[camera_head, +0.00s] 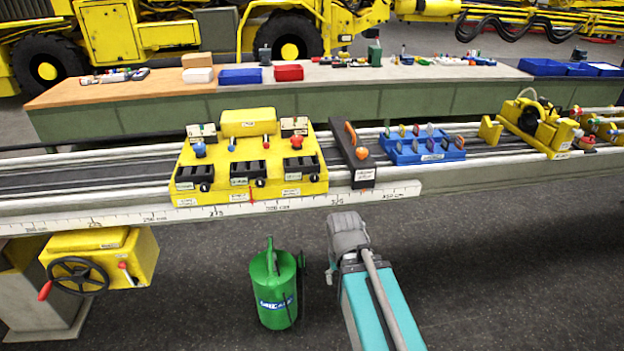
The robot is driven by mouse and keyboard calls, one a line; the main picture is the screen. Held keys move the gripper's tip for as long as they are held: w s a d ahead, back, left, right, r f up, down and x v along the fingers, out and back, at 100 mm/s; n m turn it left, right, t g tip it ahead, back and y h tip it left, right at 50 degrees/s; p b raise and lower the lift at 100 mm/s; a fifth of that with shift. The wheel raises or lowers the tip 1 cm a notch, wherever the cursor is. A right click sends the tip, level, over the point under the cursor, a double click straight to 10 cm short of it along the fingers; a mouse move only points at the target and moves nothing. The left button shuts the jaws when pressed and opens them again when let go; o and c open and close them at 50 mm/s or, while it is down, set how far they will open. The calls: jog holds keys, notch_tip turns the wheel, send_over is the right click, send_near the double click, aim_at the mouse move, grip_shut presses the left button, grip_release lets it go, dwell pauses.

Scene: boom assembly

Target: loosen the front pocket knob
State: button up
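A yellow fixture (250,150) sits on the rail, with several dark slotted blocks in its front part. Small round black knobs show at the blocks' lower right: a left knob (205,187), a middle knob (260,183) and a right knob (314,172). Labels are too small to read, so I cannot tell which is the front pocket knob. Blue and red knobs stand behind the blocks. My teal and grey arm is at the lower middle, below and right of the fixture in the picture. My gripper's fingers cannot be made out, and nothing of mine touches the fixture.
A dark block with orange parts (352,155) and a blue tray (421,148) stand right of the fixture. A white scale (120,217) runs along the rail's front. A green canister (276,290) stands beside my arm. A yellow handwheel box (100,258) is at lower left.

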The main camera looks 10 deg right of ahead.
jog(key=shift+o, duration=1.1)
jog(key=shift+w+f, duration=0.1)
jog(key=shift+o, duration=0.6)
jog(key=shift+w+a+f, duration=0.15)
jog(key=shift+w+a, duration=0.1)
jog(key=w+a+f+m+t+y+b, duration=0.2)
jog(key=w+a+m+t+y+b, duration=0.25)
jog(key=w, duration=0.55)
jog(key=m+t+h+b, duration=0.5)
jog(key=m+t+b, duration=0.85)
jog(key=m, duration=1.85)
send_near(315, 179)
jog(key=shift+s+d+f+y, duration=0.1)
jog(key=shift+s+y, duration=0.15)
jog(key=shift+s, duration=1.15)
jog(key=shift+w+n, duration=0.15)
jog(key=shift+n, duration=0.1)
jog(key=w, duration=1.3)
jog(key=shift+w, duration=0.25)
